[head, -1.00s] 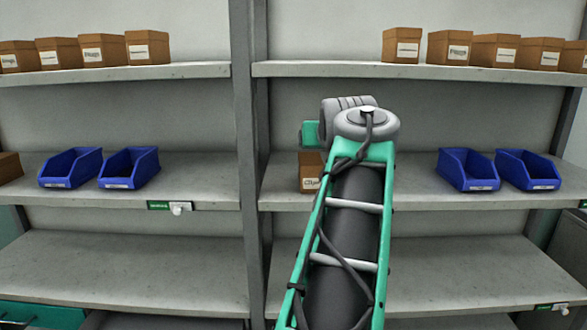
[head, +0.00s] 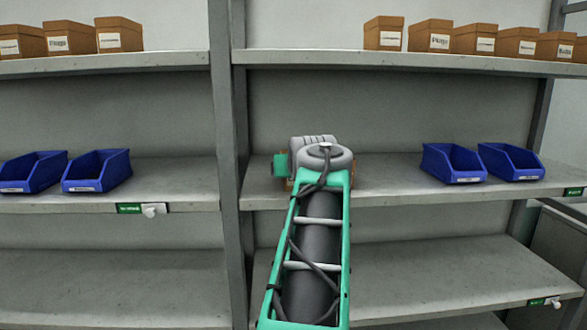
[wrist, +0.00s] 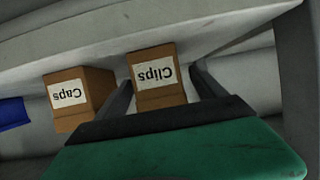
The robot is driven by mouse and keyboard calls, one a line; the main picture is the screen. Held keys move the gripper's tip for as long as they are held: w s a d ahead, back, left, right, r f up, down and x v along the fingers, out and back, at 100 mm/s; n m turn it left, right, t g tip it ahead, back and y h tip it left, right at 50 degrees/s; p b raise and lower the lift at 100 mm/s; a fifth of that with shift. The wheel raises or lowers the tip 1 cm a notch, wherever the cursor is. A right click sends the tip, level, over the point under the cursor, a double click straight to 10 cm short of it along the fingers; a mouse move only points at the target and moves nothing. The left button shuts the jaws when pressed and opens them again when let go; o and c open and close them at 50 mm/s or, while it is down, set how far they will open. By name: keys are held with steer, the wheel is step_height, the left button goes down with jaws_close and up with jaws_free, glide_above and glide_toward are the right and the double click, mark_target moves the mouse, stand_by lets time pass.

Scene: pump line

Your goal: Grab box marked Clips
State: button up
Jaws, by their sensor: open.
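The Clips box (wrist: 157,82) is a brown carton with a white label, upside down in the wrist view. My gripper (wrist: 163,76) is open, with one dark finger on each side of this box. I cannot tell whether the fingers touch it. The Caps box (wrist: 79,98), a similar carton, stands beside it, outside the fingers.
The middle shelf (head: 390,188) holds two blue bins (head: 453,163) (head: 512,162) to the right and two more (head: 97,171) (head: 33,172) beyond the upright (head: 227,150) at left. Several brown boxes (head: 430,35) stand on the upper shelf. The lower shelf (head: 450,270) looks bare.

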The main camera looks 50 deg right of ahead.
steer(key=x, duration=0.3)
steer(key=shift+w+d, duration=0.1)
steer(key=shift+c, duration=0.2)
steer(key=c, duration=1.5)
steer(key=shift+c, duration=0.7)
